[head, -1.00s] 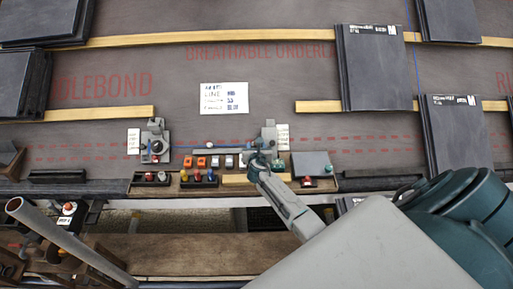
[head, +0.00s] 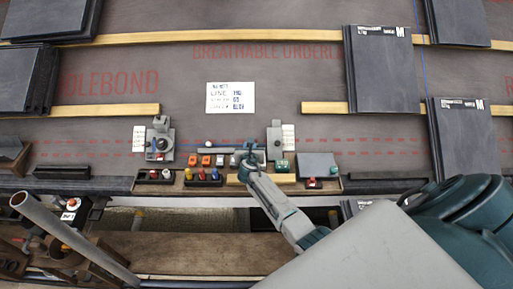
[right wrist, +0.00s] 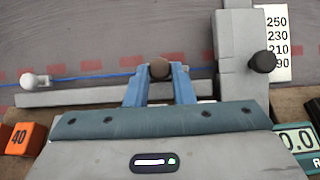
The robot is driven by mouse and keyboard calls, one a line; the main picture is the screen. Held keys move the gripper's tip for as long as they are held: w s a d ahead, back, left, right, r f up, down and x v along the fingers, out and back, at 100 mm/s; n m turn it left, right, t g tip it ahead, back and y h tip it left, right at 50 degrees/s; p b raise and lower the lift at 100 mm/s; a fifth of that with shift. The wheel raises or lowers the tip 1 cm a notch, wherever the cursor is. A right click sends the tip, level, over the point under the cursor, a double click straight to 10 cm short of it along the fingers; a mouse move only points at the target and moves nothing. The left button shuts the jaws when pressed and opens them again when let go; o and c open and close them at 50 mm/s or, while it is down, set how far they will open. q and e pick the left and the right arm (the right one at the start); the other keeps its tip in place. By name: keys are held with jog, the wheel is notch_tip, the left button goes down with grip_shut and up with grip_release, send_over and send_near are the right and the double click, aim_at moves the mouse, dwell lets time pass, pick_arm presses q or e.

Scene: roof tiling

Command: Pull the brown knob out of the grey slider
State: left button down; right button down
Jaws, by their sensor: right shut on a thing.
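The brown knob (right wrist: 159,69) is between the blue fingertips of my right gripper (right wrist: 159,74) in the right wrist view. The gripper is shut on it. The grey slider appears to be the upright grey block (right wrist: 238,45) to the right, with a dark round knob (right wrist: 262,61) on its side. A gap shows between the brown knob and this block. In the head view, my right gripper (head: 246,156) is left of the grey block (head: 274,140). The brown knob is too small to make out there. My left gripper is not in view.
A long grey bar (right wrist: 70,94) lies behind the gripper, with a white ball (right wrist: 28,80) above its left end. An orange block (right wrist: 20,139) marked 40 is at left. A similar grey fixture (head: 160,142) stands farther left. Slate stacks (head: 380,70) lie behind.

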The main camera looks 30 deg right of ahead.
jog(key=c, duration=1.2)
grip_release()
jog(key=shift+d, duration=0.1)
jog(key=shift+c, duration=0.2)
jog(key=shift+s, duration=0.1)
jog(key=shift+s+r, duration=0.1)
jog(key=shift+s, duration=0.1)
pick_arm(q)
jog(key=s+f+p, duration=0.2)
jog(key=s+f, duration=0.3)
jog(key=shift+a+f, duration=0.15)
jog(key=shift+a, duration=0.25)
pick_arm(e)
jog(key=v, duration=1)
jog(key=shift+s+a, duration=0.1)
jog(key=shift+a, duration=0.15)
pick_arm(q)
jog(key=shift+p, duration=0.3)
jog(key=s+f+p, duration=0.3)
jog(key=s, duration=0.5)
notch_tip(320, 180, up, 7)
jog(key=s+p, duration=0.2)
jog(key=p, duration=0.6)
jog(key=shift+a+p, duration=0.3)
pick_arm(e)
notch_tip(320, 180, up, 10)
jog(key=s+a, duration=0.1)
jog(key=s, duration=0.1)
